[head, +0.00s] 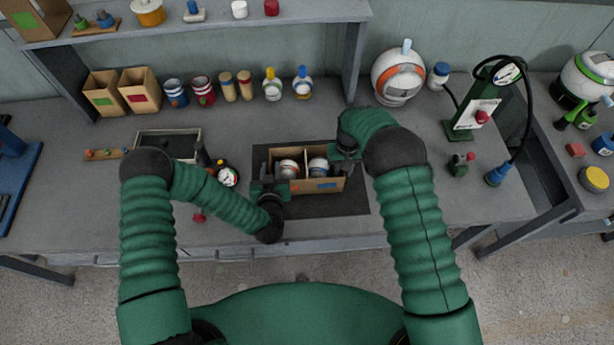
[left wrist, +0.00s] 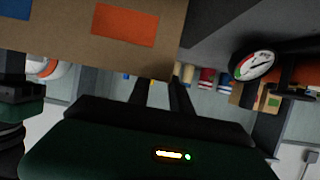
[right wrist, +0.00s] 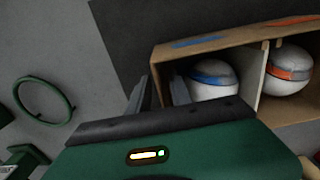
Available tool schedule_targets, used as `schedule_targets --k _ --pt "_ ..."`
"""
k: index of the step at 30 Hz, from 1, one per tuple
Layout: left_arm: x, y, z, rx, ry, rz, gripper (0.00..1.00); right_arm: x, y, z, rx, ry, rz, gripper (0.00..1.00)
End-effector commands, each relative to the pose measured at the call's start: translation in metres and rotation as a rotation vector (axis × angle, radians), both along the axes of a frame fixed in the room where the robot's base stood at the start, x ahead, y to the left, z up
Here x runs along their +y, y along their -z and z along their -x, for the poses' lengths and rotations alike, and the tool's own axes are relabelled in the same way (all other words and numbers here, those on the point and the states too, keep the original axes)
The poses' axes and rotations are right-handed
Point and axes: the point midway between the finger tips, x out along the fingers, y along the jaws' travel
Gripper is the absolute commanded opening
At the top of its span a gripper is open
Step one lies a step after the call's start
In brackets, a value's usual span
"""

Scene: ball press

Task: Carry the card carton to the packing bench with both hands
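The card carton (head: 345,184) sits on a dark mat on the grey bench. It is open on top, with a divider between a white ball with an orange band (head: 288,168) and one with a blue band (head: 318,167). My left gripper (head: 270,186) is at its left end. In the left wrist view the fingers (left wrist: 160,88) are apart near the carton's edge; whether they straddle the wall is unclear. My right gripper (head: 346,150) is at the right end. In the right wrist view its open fingers (right wrist: 158,92) stand either side of the end wall.
A black tray (head: 198,134) and a pressure gauge (head: 228,176) are left of the carton. Bottles, jars and small boxes line the back. A green press (head: 468,112) stands right. Another bench (head: 560,170) adjoins at far right; I cannot tell which is the packing bench.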

Motion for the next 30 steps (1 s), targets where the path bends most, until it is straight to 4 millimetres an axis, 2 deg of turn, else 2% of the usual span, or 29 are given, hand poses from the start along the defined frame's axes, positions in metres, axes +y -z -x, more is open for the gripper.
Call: schedule_targets --k 3,9,15,17,27,30 --pt "-0.006 -0.012 0.03 0.002 0.007 -0.003 0.25 0.0 0.0 0.0 0.0 0.001 0.0 0.25" --pt "-0.013 -0.029 0.071 0.003 0.004 -0.006 0.25 -0.002 0.0 0.0 0.0 0.001 -0.001 0.25" --pt "-0.013 -0.035 0.084 0.001 0.001 -0.005 0.25 0.0 -0.006 -0.001 -0.001 0.001 0.0 0.25" --pt "-0.013 -0.035 0.085 0.001 0.001 -0.005 0.25 0.0 -0.014 -0.001 -0.002 0.0 -0.001 0.25" --pt "-0.013 -0.035 0.084 0.001 0.0 -0.005 0.25 -0.002 -0.097 -0.001 -0.004 0.001 -0.002 0.25" --pt "-0.013 -0.034 0.084 0.001 0.0 -0.005 0.25 -0.002 -0.111 -0.001 -0.002 0.001 -0.002 0.25"
